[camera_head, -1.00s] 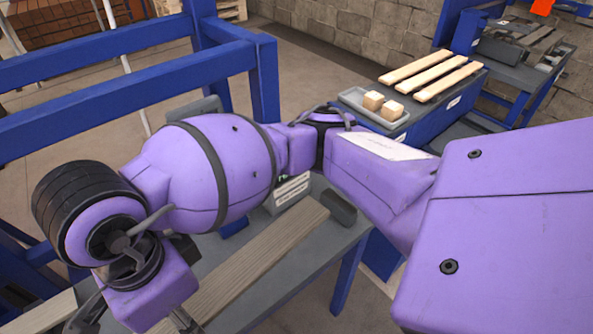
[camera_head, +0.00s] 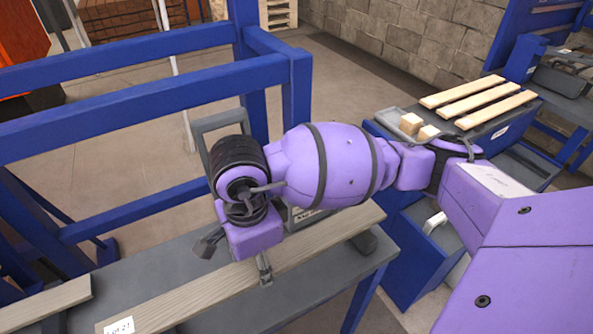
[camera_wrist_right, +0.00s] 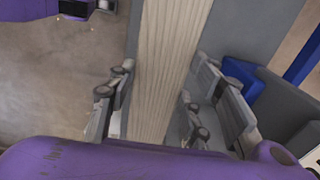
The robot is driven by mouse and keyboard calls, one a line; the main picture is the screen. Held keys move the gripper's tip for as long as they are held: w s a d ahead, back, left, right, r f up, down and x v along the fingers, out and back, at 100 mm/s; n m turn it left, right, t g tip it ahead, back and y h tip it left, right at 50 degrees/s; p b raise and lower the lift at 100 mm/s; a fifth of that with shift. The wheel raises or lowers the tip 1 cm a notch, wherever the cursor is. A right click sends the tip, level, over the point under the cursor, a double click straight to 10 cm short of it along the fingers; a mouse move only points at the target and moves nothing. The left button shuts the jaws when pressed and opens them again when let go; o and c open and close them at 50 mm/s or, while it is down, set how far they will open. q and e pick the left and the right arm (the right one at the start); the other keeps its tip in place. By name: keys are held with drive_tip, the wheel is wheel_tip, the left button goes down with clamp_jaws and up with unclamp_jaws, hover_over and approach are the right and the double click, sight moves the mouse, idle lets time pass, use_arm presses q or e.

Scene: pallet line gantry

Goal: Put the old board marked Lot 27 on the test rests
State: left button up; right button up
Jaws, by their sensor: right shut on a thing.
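A long weathered board (camera_head: 325,243) lies lengthwise along a grey table. A white label at its near left end starts with "Lot"; the number is hard to read. My right gripper (camera_head: 262,272) points down over the board, partly hidden by my purple wrist. In the right wrist view the board (camera_wrist_right: 168,65) runs between the two fingers of the right gripper (camera_wrist_right: 155,110), which is shut on its long edges. I cannot tell whether the board is lifted off the table. My left gripper is not in view. I cannot identify the test rests for certain.
A dark grey block (camera_head: 362,243) is beside the board's far end. A shorter board (camera_head: 45,305) lies at the left. Blue gantry beams (camera_head: 150,110) stand behind the table. Three pale strips (camera_head: 480,100) and a tray with two wooden blocks (camera_head: 411,123) are at the right.

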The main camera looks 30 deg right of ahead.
sight(270, 264)
drive_tip(key=shift+w+d+f, duration=0.4)
drive_tip(key=shift+d+f, duration=0.1)
drive_tip(key=shift+f, duration=0.8)
drive_tip(key=shift+w+d+f, duration=0.35)
drive_tip(key=shift+d+f, duration=0.1)
drive_tip(key=shift+f, duration=0.8)
drive_tip(key=shift+w+d+f, duration=0.4)
drive_tip(key=shift+d+f, duration=0.1)
drive_tip(key=shift+f, duration=0.8)
drive_tip(key=shift+f, duration=0.1)
drive_tip(key=o, duration=1.4)
drive_tip(key=shift+c, duration=0.2)
wheel_tip(270, 264, up, 12)
drive_tip(key=shift+r, duration=0.15)
